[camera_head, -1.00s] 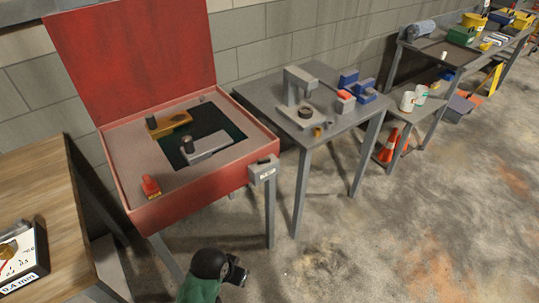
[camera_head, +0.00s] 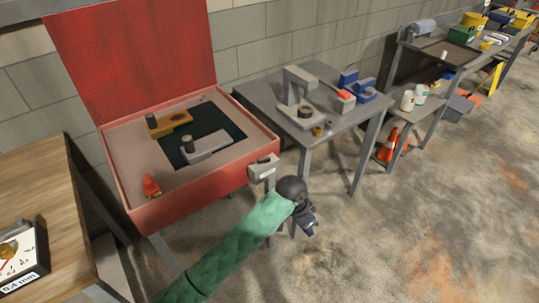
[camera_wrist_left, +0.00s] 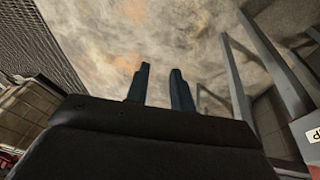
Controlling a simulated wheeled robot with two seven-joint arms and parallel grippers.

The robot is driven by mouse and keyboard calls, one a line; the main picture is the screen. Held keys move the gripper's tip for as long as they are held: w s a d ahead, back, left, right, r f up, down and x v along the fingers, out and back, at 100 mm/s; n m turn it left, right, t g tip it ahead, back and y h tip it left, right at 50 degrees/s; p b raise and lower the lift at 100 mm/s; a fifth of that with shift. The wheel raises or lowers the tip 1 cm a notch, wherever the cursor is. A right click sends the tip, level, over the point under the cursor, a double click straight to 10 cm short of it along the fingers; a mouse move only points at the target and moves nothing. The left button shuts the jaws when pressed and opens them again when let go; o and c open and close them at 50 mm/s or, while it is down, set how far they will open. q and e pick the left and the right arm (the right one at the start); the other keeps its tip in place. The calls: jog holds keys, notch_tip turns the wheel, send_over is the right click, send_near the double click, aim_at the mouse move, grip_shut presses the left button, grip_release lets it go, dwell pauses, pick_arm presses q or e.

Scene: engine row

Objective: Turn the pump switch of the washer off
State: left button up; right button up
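The red parts washer (camera_head: 190,203) stands with its lid raised at the left. Its grey switch box (camera_head: 263,168) is on the front right corner, with a dark switch (camera_head: 265,160) on top; its setting is too small to read. My left gripper (camera_head: 309,229) is to the right of and below the box, apart from it and pointing down toward the floor. In the left wrist view its two fingers (camera_wrist_left: 158,75) are parted with nothing between them, so it is open. My right gripper is not in view.
A wooden bench (camera_head: 45,180) is at the left. The floor in front is clear.

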pick_arm(q)
jog(key=w+d+m+y, duration=0.2)
jog(key=w, duration=0.3)
jog(key=g+y, duration=0.1)
jog(key=y, duration=0.5)
send_near(268, 157)
jog(key=shift+m, duration=0.3)
jog(key=shift+p+x, duration=1.75)
jog(key=shift+x, duration=2.5)
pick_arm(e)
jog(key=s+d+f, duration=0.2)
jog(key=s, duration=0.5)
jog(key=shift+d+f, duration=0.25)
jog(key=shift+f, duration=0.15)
pick_arm(q)
jog(key=shift+s, duration=0.1)
jog(key=shift+c, duration=0.4)
grip_shut()
